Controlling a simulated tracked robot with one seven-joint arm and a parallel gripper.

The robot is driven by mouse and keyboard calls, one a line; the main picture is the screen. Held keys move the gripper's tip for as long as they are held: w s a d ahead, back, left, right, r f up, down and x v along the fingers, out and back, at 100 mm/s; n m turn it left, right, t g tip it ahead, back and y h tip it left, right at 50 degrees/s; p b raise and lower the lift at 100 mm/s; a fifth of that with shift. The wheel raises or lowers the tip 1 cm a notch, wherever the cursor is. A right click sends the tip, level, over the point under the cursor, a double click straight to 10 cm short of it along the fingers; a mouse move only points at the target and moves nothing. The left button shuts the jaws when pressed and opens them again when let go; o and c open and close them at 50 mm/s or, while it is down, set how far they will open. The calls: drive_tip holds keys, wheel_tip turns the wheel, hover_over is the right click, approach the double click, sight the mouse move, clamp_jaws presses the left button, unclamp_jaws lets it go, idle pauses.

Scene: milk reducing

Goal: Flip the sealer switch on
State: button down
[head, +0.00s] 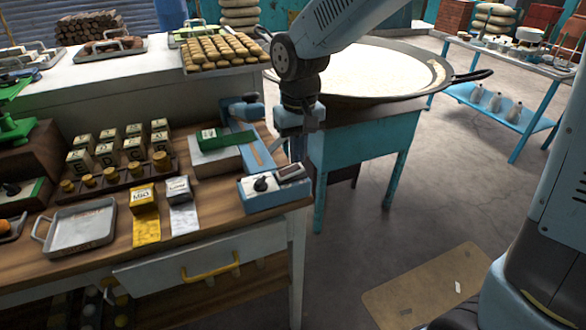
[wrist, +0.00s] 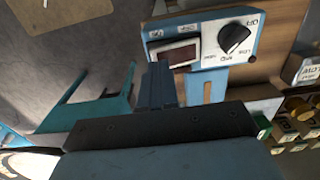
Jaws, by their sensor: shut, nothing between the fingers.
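The sealer (head: 274,198) is a blue box with a white top panel at the right front corner of the wooden counter. Its panel carries a black round knob (head: 262,184) and a dark rocker switch (head: 290,171) in a pale frame. In the wrist view the panel appears upside down, with the switch (wrist: 180,53) left of the knob (wrist: 236,40). My gripper (head: 298,157) is shut and empty, pointing down just above the switch. In the wrist view its fingertips (wrist: 158,68) overlap the switch frame's left side; I cannot tell whether they touch. The switch's position is unclear.
A green-and-white box (head: 212,140) and a blue arm-like part (head: 246,130) stand behind the sealer. Yellow and grey packs (head: 145,200) lie to its left, beside a metal tray (head: 80,228). A large pan (head: 370,75) on a teal stand is behind right.

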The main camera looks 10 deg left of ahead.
drive_tip(key=shift+f, duration=0.95)
idle(0.6)
drive_tip(key=shift+r, duration=3.55)
